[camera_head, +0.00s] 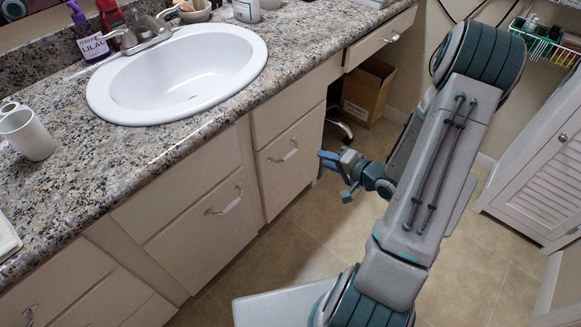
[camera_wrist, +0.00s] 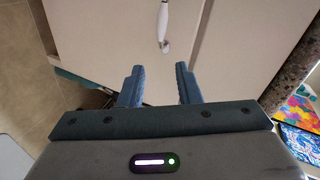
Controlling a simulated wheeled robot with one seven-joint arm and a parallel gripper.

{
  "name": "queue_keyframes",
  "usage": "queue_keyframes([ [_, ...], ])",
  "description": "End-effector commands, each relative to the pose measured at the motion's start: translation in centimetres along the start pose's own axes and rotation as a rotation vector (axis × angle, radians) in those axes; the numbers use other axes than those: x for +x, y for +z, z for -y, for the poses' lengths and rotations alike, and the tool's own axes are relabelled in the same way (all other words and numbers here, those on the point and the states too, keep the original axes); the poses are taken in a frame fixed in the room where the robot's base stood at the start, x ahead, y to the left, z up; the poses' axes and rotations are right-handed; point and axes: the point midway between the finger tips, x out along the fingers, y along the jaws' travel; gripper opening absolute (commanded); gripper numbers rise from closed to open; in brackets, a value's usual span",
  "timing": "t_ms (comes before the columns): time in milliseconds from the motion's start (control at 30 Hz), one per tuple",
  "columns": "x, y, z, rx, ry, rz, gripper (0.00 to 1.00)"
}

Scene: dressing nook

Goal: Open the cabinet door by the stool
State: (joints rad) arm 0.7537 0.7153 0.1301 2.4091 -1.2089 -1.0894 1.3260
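The cabinet door (camera_head: 298,169) is a cream panel beside the open knee space under the counter. It looks closed and has a curved white and metal handle (camera_head: 284,151). In the wrist view, the handle (camera_wrist: 165,28) is ahead of the fingers, near the top middle, on the cream door (camera_wrist: 110,30). My gripper (camera_head: 338,177) is just right of the door in the head view. Its blue fingers (camera_wrist: 160,88) are apart with nothing between them, clear of the handle. A chrome leg (camera_head: 341,128), perhaps the stool's, shows in the knee space; the rest is hidden.
Another cream front with a handle (camera_head: 224,204) is to the left, under the granite counter (camera_head: 185,135) with its white sink (camera_head: 180,75). A cardboard box (camera_head: 367,95) stands in the knee space. A louvered white cabinet (camera_head: 540,185) is at right. Tiled floor (camera_head: 285,250) lies clear between.

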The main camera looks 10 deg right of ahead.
Motion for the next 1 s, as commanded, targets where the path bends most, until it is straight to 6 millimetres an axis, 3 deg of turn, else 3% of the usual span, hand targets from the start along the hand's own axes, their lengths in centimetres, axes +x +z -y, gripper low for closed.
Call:
queue_keyframes([
  [33,0.5,0.8,-1.8,0.060,-0.051,0.010,0.31],
  [100,0.5,1.5,-2.3,0.127,-0.117,0.023,0.31],
  [367,1.0,2.3,-2.3,0.214,-0.210,0.048,0.31],
  [800,9.4,2.6,-0.7,0.210,-0.207,0.048,0.31],
  [1000,12.4,2.6,0.1,0.210,-0.206,0.047,0.31],
])
